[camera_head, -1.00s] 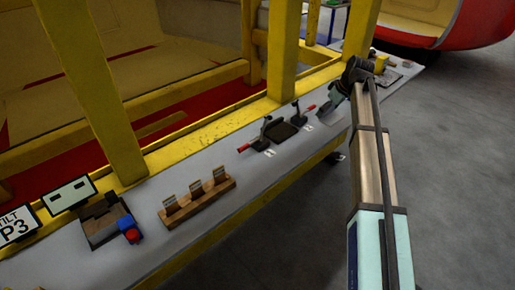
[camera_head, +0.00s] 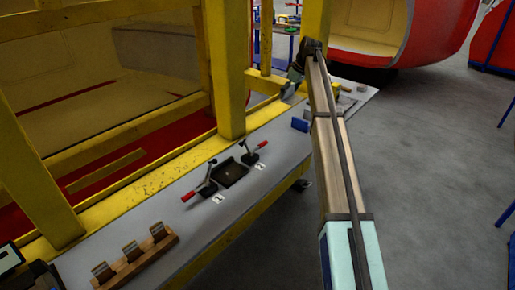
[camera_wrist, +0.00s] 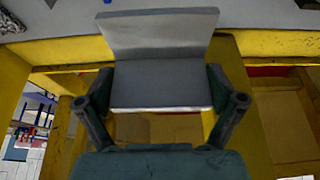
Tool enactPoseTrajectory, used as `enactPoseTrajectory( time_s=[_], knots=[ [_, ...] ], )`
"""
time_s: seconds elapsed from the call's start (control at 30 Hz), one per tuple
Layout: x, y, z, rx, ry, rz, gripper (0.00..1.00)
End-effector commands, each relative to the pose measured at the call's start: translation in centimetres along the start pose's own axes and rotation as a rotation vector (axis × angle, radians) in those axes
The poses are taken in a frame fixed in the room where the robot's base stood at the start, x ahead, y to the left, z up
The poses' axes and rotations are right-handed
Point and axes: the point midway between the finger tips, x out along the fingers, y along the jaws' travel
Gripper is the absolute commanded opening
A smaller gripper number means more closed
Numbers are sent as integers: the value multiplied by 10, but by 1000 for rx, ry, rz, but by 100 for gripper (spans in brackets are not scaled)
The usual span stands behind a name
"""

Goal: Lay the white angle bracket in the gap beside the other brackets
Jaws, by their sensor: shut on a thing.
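My gripper (camera_wrist: 160,108) is shut on the white angle bracket (camera_wrist: 160,92), with one finger at each side edge of it. In the wrist view the bracket shows two flat faces meeting at a bend, and it is clear of the surfaces behind it. In the head view my gripper (camera_head: 293,80) is small, at the far end of my arm, near a yellow post above the bench's far part. A pale patch at its tip is probably the bracket. The other brackets and the gap cannot be made out surely.
The long grey bench (camera_head: 205,225) runs along a yellow frame (camera_head: 225,80). On it stand a wooden rack (camera_head: 140,262) with three upright pieces, a dark tray (camera_head: 230,173) between red-handled clamps, and a blue block (camera_head: 300,124). Open floor (camera_head: 430,190) lies to the right.

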Motion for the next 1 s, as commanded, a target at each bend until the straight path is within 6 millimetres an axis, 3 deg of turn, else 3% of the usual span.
enactPoseTrajectory(
  time_s=[0.6,1.0],
  knots=[
    [122,-1,52,0,-1,-1,53],
    [151,-1,64,0,-1,-1,53]
  ],
)
